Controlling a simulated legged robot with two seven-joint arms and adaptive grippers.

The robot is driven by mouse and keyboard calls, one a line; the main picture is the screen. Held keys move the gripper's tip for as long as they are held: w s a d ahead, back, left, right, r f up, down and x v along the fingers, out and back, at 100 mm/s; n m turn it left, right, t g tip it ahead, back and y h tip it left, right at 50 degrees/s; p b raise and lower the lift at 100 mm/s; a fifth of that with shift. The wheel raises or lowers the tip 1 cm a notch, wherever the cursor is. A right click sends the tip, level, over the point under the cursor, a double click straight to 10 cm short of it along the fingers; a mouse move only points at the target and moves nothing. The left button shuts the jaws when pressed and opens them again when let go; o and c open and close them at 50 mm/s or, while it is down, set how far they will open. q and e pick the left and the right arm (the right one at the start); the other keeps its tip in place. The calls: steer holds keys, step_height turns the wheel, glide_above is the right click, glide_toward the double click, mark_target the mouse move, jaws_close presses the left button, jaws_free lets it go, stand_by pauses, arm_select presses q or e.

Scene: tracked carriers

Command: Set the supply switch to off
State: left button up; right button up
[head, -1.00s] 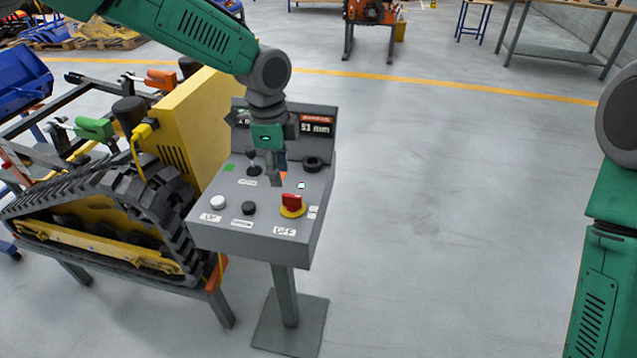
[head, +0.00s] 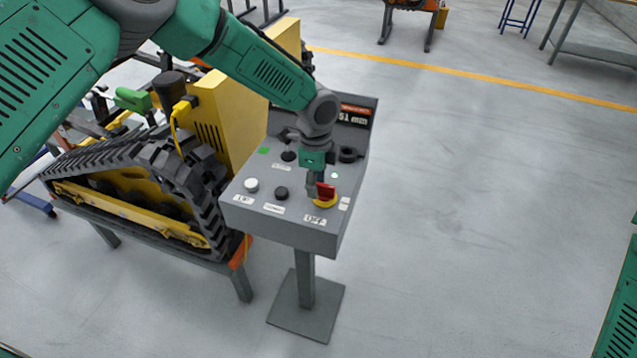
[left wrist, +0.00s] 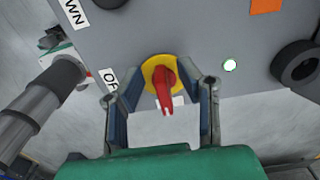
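The supply switch is a red handle (head: 325,190) on a yellow round base (head: 325,202), at the front right of the grey control panel (head: 285,232). An OFF label (head: 314,219) sits in front of it. My left gripper (head: 315,188) is down at the switch and partly covers it in the head view. In the left wrist view my left gripper (left wrist: 161,98) is open, one finger on each side of the red handle (left wrist: 165,88), with gaps visible between. The handle points toward the bottom of that view. My right gripper is out of view.
The tracked carrier (head: 140,205) stands close on the left. The floor to the right is clear.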

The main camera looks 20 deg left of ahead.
mark_target(334, 187)
arm_select(q)
steer(key=shift+f, duration=0.2)
steer(key=shift+d, duration=0.4)
steer(key=d, duration=0.3)
steer(key=shift+r, duration=0.15)
steer(key=c, duration=0.4)
steer(key=shift+d, duration=0.15)
jaws_close()
steer(key=shift+a, duration=1.05)
steer(key=shift+a+n, duration=0.3)
steer(key=shift+a, duration=0.15)
steer(key=n, duration=0.1)
steer(key=d+n, duration=0.1)
steer(key=shift+n, duration=0.4)
steer(key=n, duration=0.9)
steer(key=shift+w+n+b, duration=0.1)
steer(key=shift+n+b, duration=0.25)
steer(key=shift+n, duration=0.05)
steer(key=shift+r+n, duration=0.1)
steer(key=shift+n, duration=2.2)
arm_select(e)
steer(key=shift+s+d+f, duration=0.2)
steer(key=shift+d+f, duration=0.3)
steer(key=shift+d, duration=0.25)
arm_select(q)
steer(key=shift+w, duration=0.1)
